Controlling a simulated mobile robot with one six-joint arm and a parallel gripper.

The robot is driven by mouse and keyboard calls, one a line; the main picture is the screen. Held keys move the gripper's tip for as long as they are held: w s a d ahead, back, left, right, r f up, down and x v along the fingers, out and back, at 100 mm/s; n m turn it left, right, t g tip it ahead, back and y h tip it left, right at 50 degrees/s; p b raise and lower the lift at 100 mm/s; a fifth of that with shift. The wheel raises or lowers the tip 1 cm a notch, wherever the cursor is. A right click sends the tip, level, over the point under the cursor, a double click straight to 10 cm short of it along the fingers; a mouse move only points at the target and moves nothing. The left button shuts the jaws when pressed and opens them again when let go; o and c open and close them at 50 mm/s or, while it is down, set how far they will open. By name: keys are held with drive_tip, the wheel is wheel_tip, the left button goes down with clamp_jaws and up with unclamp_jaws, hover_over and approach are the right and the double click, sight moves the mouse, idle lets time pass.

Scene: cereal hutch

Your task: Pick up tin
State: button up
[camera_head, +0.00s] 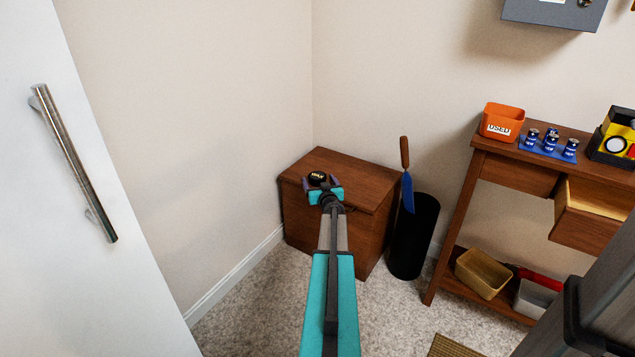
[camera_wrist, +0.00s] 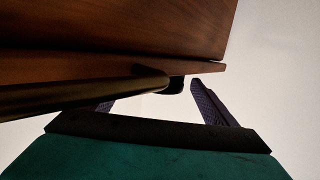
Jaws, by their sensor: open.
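A small round black tin (camera_head: 317,177) with pale lettering on its top sits on the wooden chest (camera_head: 352,180) in the corner, near the lid's left front part. My gripper (camera_head: 320,184) is at the tin, with its dark purple fingers apart on either side of it in the head view. I cannot tell whether the fingers touch it. In the wrist view my gripper (camera_wrist: 152,100) is open, and a dark rounded shape shows between the fingers; I cannot tell whether it is the tin. The chest's brown wood (camera_wrist: 110,28) fills the top of that view.
A black bin (camera_head: 413,240) with a blue-bladed, wooden-handled tool stands right of the chest. A wooden table (camera_head: 478,190) at right holds an orange "USED" box (camera_head: 502,122) and several blue cans; its drawer is open. A white door (camera_head: 75,220) is at left.

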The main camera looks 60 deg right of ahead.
sight(318, 178)
drive_tip(key=shift+w+d, duration=0.2)
drive_tip(key=shift+w, duration=0.1)
idle(0.4)
drive_tip(key=c, duration=1.2)
drive_tip(key=shift+r, duration=0.1)
drive_tip(key=shift+r+p, duration=0.85)
drive_tip(key=shift+r, duration=0.2)
drive_tip(key=shift+r+p, duration=0.6)
drive_tip(key=shift+r, duration=0.3)
drive_tip(key=s+a+p, duration=0.1)
drive_tip(key=s, duration=0.4)
drive_tip(key=s+a+p, duration=0.1)
drive_tip(key=s+a, duration=0.1)
drive_tip(key=s, duration=0.3)
drive_tip(key=s+a+p, duration=0.1)
drive_tip(key=s+p, duration=0.1)
drive_tip(key=s, duration=0.3)
drive_tip(key=shift+s+a+r, duration=0.2)
drive_tip(key=shift+a+r, duration=0.05)
drive_tip(key=shift+r, duration=0.15)
